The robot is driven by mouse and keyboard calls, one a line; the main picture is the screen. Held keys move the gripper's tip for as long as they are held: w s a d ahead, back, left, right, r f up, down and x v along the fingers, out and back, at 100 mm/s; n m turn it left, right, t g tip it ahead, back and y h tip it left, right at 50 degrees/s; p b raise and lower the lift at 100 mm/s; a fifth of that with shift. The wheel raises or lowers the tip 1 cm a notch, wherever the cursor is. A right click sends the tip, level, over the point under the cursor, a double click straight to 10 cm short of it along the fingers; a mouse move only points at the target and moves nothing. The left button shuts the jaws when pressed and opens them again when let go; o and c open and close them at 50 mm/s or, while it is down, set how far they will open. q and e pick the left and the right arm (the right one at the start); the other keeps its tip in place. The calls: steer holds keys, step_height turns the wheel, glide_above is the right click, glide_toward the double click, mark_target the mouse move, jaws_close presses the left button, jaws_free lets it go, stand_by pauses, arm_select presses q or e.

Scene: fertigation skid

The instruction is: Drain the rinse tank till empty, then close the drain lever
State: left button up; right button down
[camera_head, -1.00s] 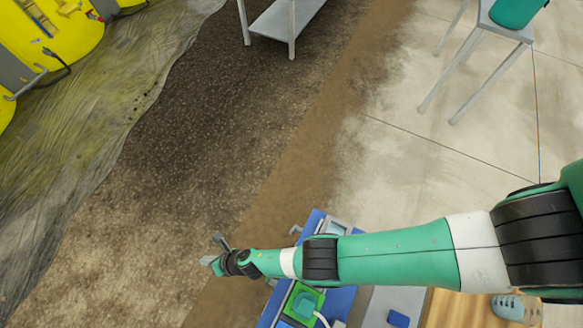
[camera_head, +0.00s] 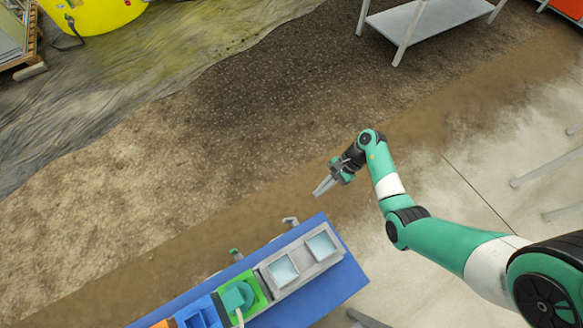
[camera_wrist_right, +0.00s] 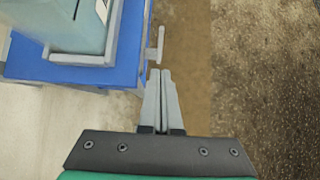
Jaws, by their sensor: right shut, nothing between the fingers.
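A grey two-compartment tank (camera_head: 300,258) stands on the blue skid base (camera_head: 345,277); pale blue shows inside both compartments. I cannot tell which vessel is the rinse tank or the liquid depth. A grey lever (camera_head: 290,221) sticks out from the skid's far side. In the right wrist view a grey T-shaped lever (camera_wrist_right: 157,46) stands at the blue base's edge, just beyond my fingertips. My right gripper (camera_head: 322,189) is shut and empty, above the brown floor beyond the skid, apart from the lever. It also shows in the right wrist view (camera_wrist_right: 160,74). My left gripper is out of view.
A green container (camera_head: 243,293) with a teal part and pale hose, and a blue bin (camera_head: 200,313), sit farther left on the skid. A grey metal table (camera_head: 425,20) stands at the back. The brown floor between is clear.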

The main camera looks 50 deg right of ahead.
steer(key=b, duration=0.6)
glide_toward(290, 220)
step_height(290, 220, down, 4)
steer(key=a, duration=0.1)
steer(key=w+a, duration=0.1)
steer(key=a+f+b, duration=0.1)
steer(key=shift+w, duration=0.35)
steer(key=shift+w+a, duration=0.15)
steer(key=shift+a, duration=0.25)
